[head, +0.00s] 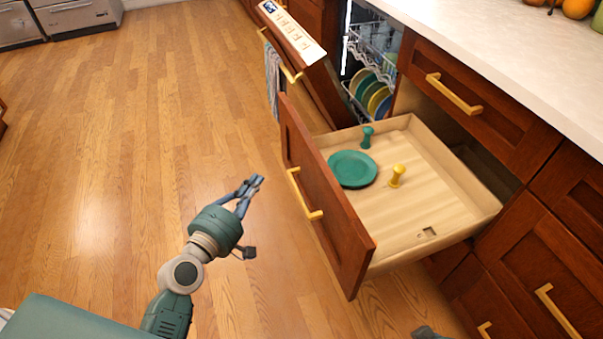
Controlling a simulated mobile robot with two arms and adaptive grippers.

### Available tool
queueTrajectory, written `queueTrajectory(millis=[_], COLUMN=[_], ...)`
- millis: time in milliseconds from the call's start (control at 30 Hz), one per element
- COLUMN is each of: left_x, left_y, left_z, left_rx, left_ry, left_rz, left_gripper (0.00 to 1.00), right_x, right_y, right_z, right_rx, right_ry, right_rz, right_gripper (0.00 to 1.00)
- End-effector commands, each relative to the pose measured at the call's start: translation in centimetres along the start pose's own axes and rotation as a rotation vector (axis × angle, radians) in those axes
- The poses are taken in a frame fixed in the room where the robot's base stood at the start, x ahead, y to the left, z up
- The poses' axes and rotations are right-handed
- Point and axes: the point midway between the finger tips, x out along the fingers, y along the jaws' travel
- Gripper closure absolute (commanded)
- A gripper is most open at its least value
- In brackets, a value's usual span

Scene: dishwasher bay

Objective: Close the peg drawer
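The peg drawer (455,222) is pulled well out from the cabinet, with its dark wood front (325,205) facing the floor on the left. A yellow bar handle (304,194) is on that front. Inside are a green peg (367,138), a yellow peg (397,176) and a green plate (352,169) lying flat. My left gripper (256,181) is over the floor, left of the drawer front and apart from the handle. Its fingertips are together and hold nothing visible. A dark grey piece at the bottom edge may be my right gripper (429,332); its fingers cannot be made out.
The dishwasher door (300,62) is tilted open beyond the drawer, with a towel (273,80) hanging on it. Plates (374,95) stand in the dishwasher rack. The countertop (500,40) runs along the right. The wooden floor (130,140) at left is clear.

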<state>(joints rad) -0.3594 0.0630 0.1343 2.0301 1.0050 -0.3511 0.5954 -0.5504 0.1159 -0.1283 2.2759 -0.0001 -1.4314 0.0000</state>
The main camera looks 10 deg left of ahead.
Motion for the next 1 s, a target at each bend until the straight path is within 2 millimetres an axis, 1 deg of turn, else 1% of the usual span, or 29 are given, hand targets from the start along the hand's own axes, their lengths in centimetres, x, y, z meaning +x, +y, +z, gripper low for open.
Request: queueTrajectory(millis=[33,100,133,233,333,467,567,700,800,900,1000], left_x=[-0.2,-0.5,-0.6,-0.6,0.3,2.5,4.6,7.7,9.6,10.6,11.3], left_y=[0.7,2.4,2.9,3.9,4.3,4.6,4.8,5.0,5.2,5.3,5.5], left_z=[-0.1,-0.2,-0.2,-0.3,-0.3,-0.3,-0.3,-0.2,-0.2,1.1,1.9], left_rx=[-0.028,-0.055,-0.064,-0.079,-0.081,-0.081,-0.081,-0.08,-0.079,-0.081,-0.079], left_ry=[0.0,-0.002,-0.003,-0.004,-0.004,-0.004,-0.005,-0.006,-0.006,-0.006,-0.005], left_rz=[0.044,0.083,0.094,0.114,0.116,0.118,0.117,0.116,0.115,0.113,0.113], left_gripper=[1.0,1.0,1.0,1.0,1.0,1.0,1.0,1.0,1.0,1.0,1.0], right_x=[0.2,-0.7,-0.9,-1.5,-1.4,-1.0,-0.9,-1.3,-1.8,-2.0,-2.0], right_y=[0.0,0.0,0.1,0.1,0.1,0.1,0.1,0.1,0.1,0.1,0.1], right_z=[0.2,0.2,0.1,0.2,0.1,0.1,0.1,0.1,0.1,0.0,0.1], right_rx=[0.0,0.001,0.001,0.001,0.001,0.001,0.001,0.002,0.002,0.002,0.002], right_ry=[0.01,0.014,0.016,0.015,0.013,0.013,0.013,0.015,0.019,0.021,0.017], right_rz=[0.001,0.002,0.002,0.002,0.002,0.002,0.002,0.002,0.002,0.002,0.003], right_gripper=[0.47,0.47,0.47,0.47,0.47,0.47,0.47,0.47,0.47,0.47,0.47])
